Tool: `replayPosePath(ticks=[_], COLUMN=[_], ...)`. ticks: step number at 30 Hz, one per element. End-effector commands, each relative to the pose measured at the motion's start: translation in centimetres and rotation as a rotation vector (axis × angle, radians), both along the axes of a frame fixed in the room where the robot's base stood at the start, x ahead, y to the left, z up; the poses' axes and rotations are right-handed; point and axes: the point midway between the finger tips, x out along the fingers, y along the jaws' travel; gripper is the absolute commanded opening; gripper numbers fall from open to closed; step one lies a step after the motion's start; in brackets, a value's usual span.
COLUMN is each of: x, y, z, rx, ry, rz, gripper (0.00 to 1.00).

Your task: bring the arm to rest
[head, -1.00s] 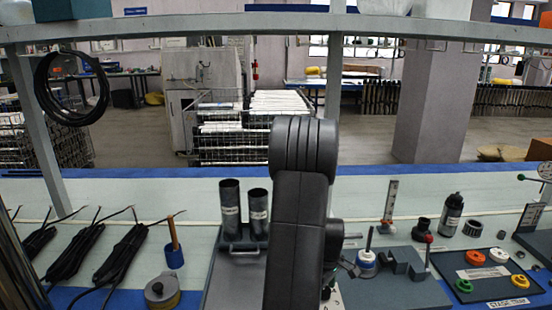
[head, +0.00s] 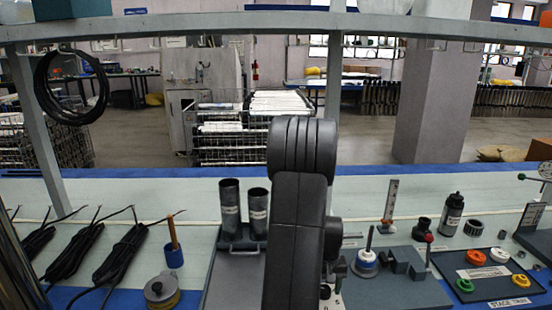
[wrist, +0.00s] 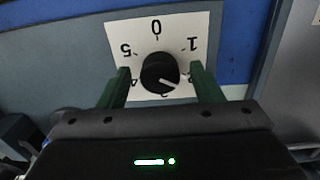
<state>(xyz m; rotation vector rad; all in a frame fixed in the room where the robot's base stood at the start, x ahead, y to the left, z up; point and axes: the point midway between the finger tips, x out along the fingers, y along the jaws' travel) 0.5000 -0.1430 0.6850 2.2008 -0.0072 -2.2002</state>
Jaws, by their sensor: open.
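My gripper (wrist: 159,68) is open in the wrist view, its two green fingers apart on either side of a black dial knob (wrist: 158,70). A gap shows between each finger and the knob. The knob sits on a white number plate (wrist: 120,38), and its white pointer mark points to the lower right, between the partly hidden 2 and 3. The fingers cover part of the plate's sides. In the head view my dark arm stands upright in the middle and hides most of the gripper and dial.
A dark holder with two black tubes (head: 230,208) stands left of my arm. A grey stepped block (head: 402,262) and a tray of coloured rings (head: 487,275) are to the right. Black cable bundles (head: 76,252) lie at left. A shelf beam (head: 230,27) crosses above.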

Motion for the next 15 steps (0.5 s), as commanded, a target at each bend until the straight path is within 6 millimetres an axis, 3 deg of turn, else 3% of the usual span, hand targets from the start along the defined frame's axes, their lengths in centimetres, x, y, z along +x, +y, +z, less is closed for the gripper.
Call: replayPosePath(ticks=[15], x=[0.03], y=[0.07], z=[0.00], rx=[0.000], ry=[0.000], rz=[-0.301], gripper=[0.59])
